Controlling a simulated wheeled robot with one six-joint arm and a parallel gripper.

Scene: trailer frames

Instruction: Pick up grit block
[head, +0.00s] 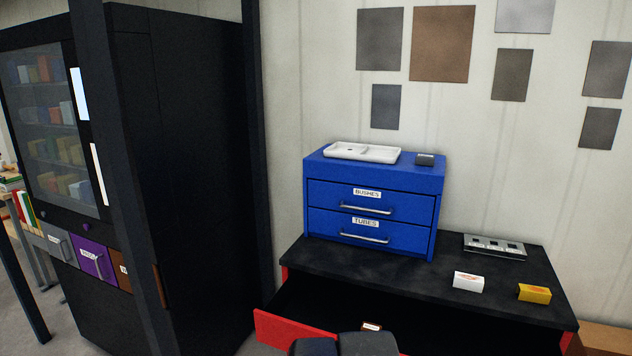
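No block can be read for sure as the grit block. A small dark grey block (424,160) with a pale marking sits on top of the blue drawer cabinet (321,168), near its right end. A white block with orange print (468,282) and a yellow block with a reddish mark (534,293) lie apart on the black bench top. Two dark rounded shapes at the bottom edge look like part of my gripper (343,346). They are cut off by the frame, well below and in front of these blocks. Whether it is open or holds anything is not visible.
A white divided tray (362,152) lies left of the grey block. A metal plate with several squares (494,247) lies at the bench's back. A red-fronted drawer (282,331) stands open below the bench top. A tall black cabinet (185,180) fills the left.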

